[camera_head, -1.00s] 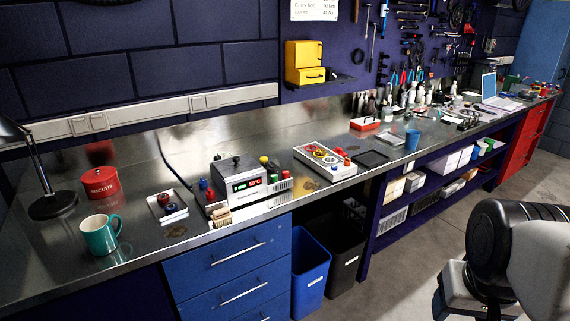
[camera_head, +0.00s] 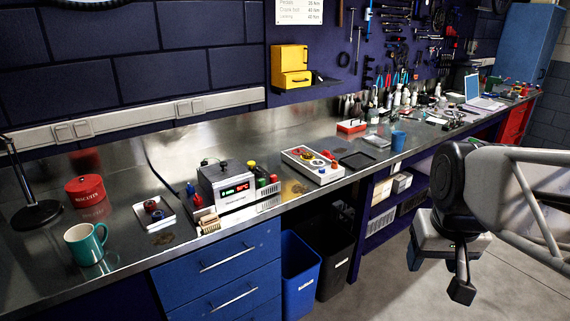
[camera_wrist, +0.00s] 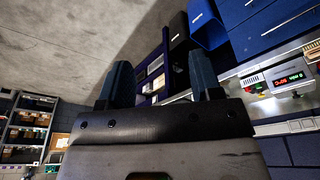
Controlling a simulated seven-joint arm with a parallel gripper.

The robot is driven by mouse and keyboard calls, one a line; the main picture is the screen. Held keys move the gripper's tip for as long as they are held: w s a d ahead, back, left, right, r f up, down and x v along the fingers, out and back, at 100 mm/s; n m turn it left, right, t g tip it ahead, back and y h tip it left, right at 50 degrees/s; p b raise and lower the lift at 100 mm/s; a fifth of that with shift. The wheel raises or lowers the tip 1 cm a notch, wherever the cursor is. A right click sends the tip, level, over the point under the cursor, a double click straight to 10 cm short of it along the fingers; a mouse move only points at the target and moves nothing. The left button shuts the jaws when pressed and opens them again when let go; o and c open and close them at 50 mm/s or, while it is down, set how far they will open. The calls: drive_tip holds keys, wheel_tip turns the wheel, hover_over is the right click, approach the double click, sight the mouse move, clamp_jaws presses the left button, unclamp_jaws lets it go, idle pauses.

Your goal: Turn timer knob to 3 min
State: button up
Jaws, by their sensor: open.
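A grey metal box with a lit red and green display (camera_head: 236,189) stands on the steel bench, left of centre. It also shows at the right edge of the wrist view (camera_wrist: 284,80), upside down. A timer knob cannot be told for certain at this size. My gripper (camera_head: 438,274) is in front of the bench over the floor, at the right and well apart from the box. In the wrist view my gripper (camera_wrist: 158,66) has its two dark fingers wide apart, with nothing between them.
A tray with coloured buttons (camera_head: 313,166) lies right of the box. A white tray with small knobs (camera_head: 154,214), a teal mug (camera_head: 85,244) and a red biscuit tin (camera_head: 86,191) stand left. Blue drawers (camera_head: 222,268) and bins (camera_head: 301,272) are below. Open floor lies around my gripper.

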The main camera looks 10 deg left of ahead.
drive_tip(key=w+a+r+n, duration=0.1)
drive_tip(key=w+a+r, duration=0.15)
drive_tip(key=w, duration=0.55)
drive_tip(key=w+a+r+n, duration=0.15)
drive_tip(key=w+a, duration=0.25)
drive_tip(key=w, duration=0.4)
drive_tip(key=n+g, duration=0.2)
drive_tip(key=n, duration=0.4)
hover_over(258, 169)
drive_tip(key=f, duration=1.3)
drive_tip(key=shift+d+f, duration=0.2)
drive_tip(key=shift+d, duration=0.1)
drive_tip(key=shift+a+f, duration=0.2)
drive_tip(key=shift+a, duration=0.1)
drive_tip(key=shift+f, duration=0.1)
drive_tip(key=shift+f, duration=3.75)
drive_tip(key=c, duration=0.9)
